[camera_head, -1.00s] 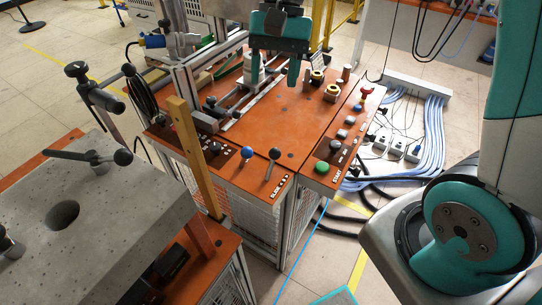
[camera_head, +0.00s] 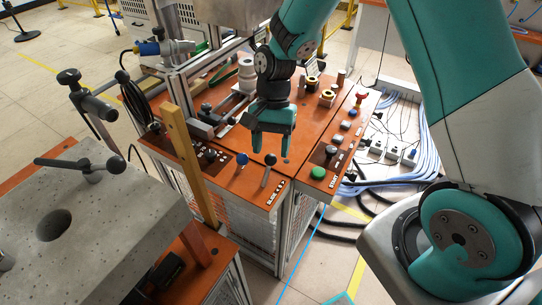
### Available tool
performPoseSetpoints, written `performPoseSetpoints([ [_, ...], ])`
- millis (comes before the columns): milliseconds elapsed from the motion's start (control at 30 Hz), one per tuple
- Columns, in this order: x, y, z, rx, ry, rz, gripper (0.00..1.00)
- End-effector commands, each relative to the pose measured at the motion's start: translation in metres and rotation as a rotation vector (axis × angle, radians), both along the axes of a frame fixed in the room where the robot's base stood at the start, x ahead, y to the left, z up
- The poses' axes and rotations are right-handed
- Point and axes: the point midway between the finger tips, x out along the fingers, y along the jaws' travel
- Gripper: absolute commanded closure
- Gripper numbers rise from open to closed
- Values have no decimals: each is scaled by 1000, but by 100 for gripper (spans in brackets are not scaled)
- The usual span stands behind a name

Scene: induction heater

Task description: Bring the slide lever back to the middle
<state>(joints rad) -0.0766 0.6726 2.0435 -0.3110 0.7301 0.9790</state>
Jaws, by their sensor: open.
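The slide lever (camera_head: 268,171) is a thin stick with a dark round knob at the front edge of the orange bench top (camera_head: 215,155). It stands beside a white "SLIDE" label and leans slightly to the right in the head view. My gripper (camera_head: 271,155) is open and points down just above and behind the lever. Its teal fingers are spread on either side of the knob in the picture; I cannot tell the depth between them. No contact shows, and the gripper appears empty.
A blue-knobbed lever (camera_head: 242,160) stands close to the left. A green button (camera_head: 318,173) and a red knob (camera_head: 361,97) are on the right panel. A wooden post (camera_head: 188,160) and a grey stone block (camera_head: 95,220) stand at the left.

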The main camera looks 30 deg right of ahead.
Motion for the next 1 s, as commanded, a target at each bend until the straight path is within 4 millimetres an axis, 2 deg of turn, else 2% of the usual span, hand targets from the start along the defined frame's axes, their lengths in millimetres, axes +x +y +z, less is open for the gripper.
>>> performPoseSetpoints([
  [200,-9,6,-25,-1,2,1,44],
  [567,-11,7,-32,0,-2,1,44],
  [600,-11,7,-32,0,-2,1,46],
  [833,-11,7,-31,0,-1,0,99],
  [1000,-11,7,-31,-3,-3,0,100],
])
